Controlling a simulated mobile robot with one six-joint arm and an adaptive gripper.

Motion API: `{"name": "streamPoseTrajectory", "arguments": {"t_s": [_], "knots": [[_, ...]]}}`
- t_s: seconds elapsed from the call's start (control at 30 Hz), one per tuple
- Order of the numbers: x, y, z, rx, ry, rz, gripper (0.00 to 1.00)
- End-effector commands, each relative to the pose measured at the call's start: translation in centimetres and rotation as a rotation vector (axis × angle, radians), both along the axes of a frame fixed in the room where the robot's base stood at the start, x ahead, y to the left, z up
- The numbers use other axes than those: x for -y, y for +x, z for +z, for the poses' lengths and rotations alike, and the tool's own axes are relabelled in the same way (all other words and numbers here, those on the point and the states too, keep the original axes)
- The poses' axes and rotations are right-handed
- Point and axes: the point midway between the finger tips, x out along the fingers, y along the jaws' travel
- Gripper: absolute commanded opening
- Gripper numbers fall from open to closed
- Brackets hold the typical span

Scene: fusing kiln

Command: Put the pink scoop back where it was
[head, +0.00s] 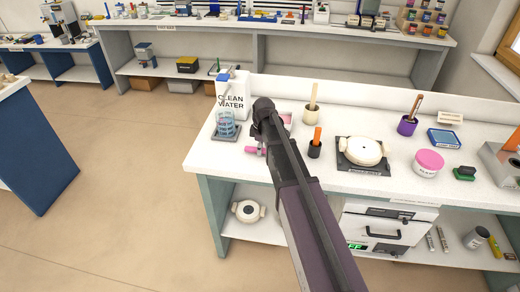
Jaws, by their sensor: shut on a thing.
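A pink piece that looks like the pink scoop (250,151) shows at the left of my arm, over the white worktop's left part. My gripper (264,148) is mostly hidden by my dark arm, beside this pink piece. It is shut on it, as far as the view lets me tell. The scoop's other end is hidden. Another pink-edged thing (287,117) shows partly behind my arm; what it is I cannot tell.
A black cup (314,149), a cream round piece (360,151), a purple pot (407,125) and a pink-lidded tub (428,166) stand right of my arm.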

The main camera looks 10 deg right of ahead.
Motion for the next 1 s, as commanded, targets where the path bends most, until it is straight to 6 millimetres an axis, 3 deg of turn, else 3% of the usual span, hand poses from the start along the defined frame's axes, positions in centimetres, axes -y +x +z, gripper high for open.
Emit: {"name": "streamPoseTrajectory", "arguments": {"t_s": [0.17, 0.2, 0.3, 1.0], "knots": [[0.0, 0.0, -0.4, 0.000, 0.000, 0.000, 0.00], [0.0, 0.0, -0.4, 0.000, 0.000, 0.000, 0.33], [0.0, 0.0, -0.3, 0.000, 0.000, 0.000, 0.63], [0.0, 0.0, 0.7, 0.000, 0.000, 0.000, 0.64]]}}
